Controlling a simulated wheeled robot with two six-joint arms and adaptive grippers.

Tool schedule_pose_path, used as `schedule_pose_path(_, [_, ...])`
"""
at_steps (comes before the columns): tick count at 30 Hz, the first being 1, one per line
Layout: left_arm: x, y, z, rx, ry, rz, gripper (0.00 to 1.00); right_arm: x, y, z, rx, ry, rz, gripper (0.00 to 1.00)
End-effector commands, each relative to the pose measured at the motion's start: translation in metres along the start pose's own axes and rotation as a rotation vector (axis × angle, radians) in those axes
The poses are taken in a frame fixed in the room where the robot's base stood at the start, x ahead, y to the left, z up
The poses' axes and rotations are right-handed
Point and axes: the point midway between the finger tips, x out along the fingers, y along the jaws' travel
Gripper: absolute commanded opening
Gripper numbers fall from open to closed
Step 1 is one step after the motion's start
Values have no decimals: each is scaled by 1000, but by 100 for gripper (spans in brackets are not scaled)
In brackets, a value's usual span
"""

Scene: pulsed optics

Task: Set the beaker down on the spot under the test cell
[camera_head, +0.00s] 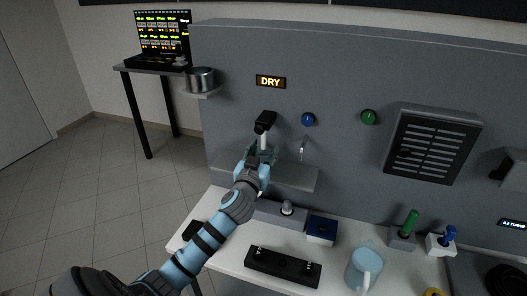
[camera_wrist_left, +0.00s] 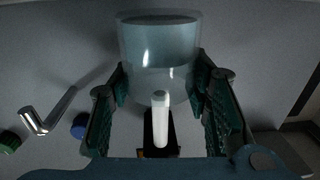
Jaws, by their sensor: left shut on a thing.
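My left gripper (camera_head: 258,160) is in front of the grey panel, just below the black holder with a white stem, which looks like the test cell (camera_head: 264,122). In the left wrist view its two fingers (camera_wrist_left: 160,84) are shut on a clear beaker (camera_wrist_left: 158,50) with bluish liquid in it. The white stem (camera_wrist_left: 160,115) shows between the fingers, overlapping the lower part of the beaker in that view. In the head view my gripper and arm mostly hide the beaker. A grey shelf (camera_head: 300,178) juts out below; the spot on it is not visible. My right gripper is not in view.
A metal spout (camera_head: 302,149) stands out right of my gripper, with a blue knob (camera_head: 308,119) and a green knob (camera_head: 369,117) above. A pale blue jug (camera_head: 362,268), a black rail (camera_head: 282,268) and a blue box (camera_head: 321,230) occupy the bench. A sign reads DRY (camera_head: 270,82).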

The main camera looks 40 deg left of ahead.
Motion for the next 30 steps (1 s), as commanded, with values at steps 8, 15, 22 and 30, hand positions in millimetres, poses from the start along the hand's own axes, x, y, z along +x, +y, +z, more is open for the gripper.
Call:
schedule_pose_path(8, [0, 0, 1, 0, 1, 0, 16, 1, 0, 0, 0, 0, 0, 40])
schedule_pose_path(15, [0, 0, 2, 0, 1, 0, 16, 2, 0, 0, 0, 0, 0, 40])
schedule_pose_path(22, [0, 0, 6, 0, 1, 0, 16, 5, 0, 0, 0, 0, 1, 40])
schedule_pose_path(30, [0, 0, 8, 0, 0, 0, 50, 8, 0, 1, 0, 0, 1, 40])
